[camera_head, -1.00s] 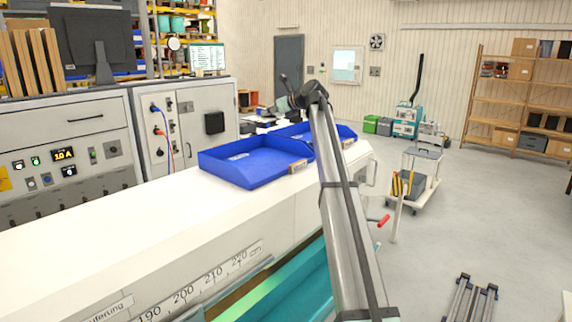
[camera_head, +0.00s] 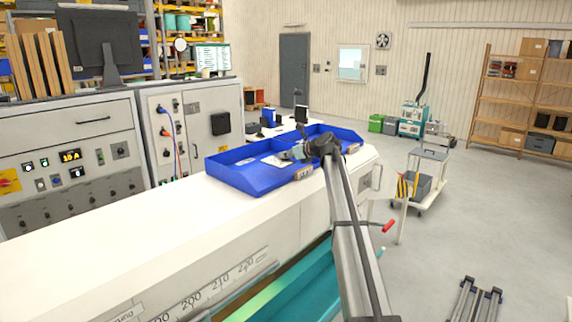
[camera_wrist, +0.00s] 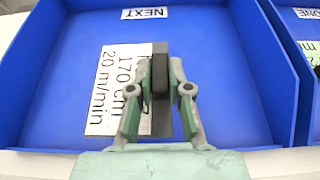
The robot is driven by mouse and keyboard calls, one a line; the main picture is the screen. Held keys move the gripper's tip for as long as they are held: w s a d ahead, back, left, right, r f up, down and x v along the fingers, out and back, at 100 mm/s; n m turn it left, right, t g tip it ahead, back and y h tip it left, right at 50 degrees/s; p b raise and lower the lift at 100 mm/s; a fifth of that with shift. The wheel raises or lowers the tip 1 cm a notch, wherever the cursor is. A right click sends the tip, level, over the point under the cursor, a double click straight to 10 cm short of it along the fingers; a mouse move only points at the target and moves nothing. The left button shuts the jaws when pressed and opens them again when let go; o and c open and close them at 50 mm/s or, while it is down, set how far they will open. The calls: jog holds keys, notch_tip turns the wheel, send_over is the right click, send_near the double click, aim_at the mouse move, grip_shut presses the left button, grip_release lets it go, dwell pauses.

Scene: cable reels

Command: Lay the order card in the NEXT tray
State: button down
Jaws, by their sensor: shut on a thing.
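The blue NEXT tray (camera_wrist: 220,80) fills most of the wrist view, its NEXT label at the far wall. It is the left blue tray (camera_head: 230,181) in the head view. The order card (camera_wrist: 108,95), white with "170 cm" and "20 m/min" in black and a dark grey strip along its right side, is over the tray floor. I cannot tell whether it touches the floor. My gripper (camera_wrist: 160,75) is shut on the card at the grey strip, inside the tray outline. In the head view my gripper (camera_head: 291,154) is above the tray's right part.
A second blue tray (camera_wrist: 285,35), its label partly cut off and ending in "ONE", adjoins on the right and holds a pale card (camera_wrist: 310,50). Both trays stand on a white bench top (camera_head: 150,215). A cabinet (camera_head: 195,125) stands behind.

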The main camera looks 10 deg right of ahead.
aim_at(286, 172)
jog(key=shift+f+p, duration=0.6)
jog(key=shift+f, duration=1.9)
jog(key=shift+f, duration=0.15)
jog(key=c, duration=1.1)
grip_release()
jog(key=b+v, duration=0.4)
jog(key=v, duration=0.8)
